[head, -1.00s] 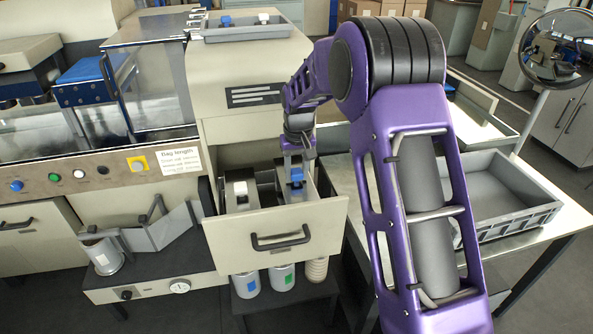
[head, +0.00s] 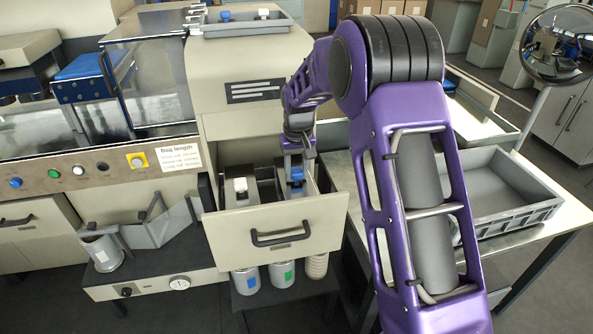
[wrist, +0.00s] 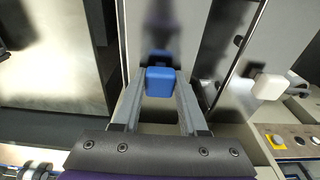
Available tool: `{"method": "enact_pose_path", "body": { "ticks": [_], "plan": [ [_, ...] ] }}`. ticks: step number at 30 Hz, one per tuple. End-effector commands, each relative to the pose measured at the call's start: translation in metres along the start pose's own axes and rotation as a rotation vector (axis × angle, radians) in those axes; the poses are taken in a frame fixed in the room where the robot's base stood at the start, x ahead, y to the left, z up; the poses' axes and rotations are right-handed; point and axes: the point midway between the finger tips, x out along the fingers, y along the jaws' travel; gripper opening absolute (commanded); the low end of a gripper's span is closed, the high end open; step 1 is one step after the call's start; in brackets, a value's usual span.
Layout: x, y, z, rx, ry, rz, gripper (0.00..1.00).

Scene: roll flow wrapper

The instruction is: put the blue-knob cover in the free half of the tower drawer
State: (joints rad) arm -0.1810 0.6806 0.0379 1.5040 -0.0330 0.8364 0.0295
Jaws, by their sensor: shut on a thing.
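The tower drawer (head: 271,233) is pulled open below the machine's beige tower. A cover with a white knob (head: 241,186) is in its left half, and that white knob also shows at the right in the wrist view (wrist: 268,86). My gripper (head: 296,168) points down into the right half of the drawer. It is shut on the blue knob (wrist: 160,82) of the blue-knob cover, with one finger on each side. The cover's grey plate (wrist: 160,25) shows only partly beyond the knob. The drawer front hides its lower side, so I cannot tell whether it touches the drawer floor.
A grey tray (head: 248,27) with a blue and a white knob sits on top of the tower. A grey crate (head: 510,198) stands on the table at the right. Several capped containers (head: 246,280) stand below the drawer. The drawer walls are close around my gripper.

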Motion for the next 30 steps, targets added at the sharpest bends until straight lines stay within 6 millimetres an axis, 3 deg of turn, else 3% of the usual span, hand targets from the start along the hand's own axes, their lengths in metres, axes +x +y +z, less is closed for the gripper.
{"method": "enact_pose_path", "body": {
  "ticks": [22,23,28,30],
  "plan": [
    [0.0081,0.0,0.0003,0.0,0.003,0.0,0.0],
    [0.0082,0.0,0.0004,0.0,0.003,0.0,0.44],
    [0.0084,0.0,0.0006,0.0,0.002,0.0,0.74],
    [0.0086,0.0,0.0007,0.0,0.001,0.0,0.77]
  ]
}}
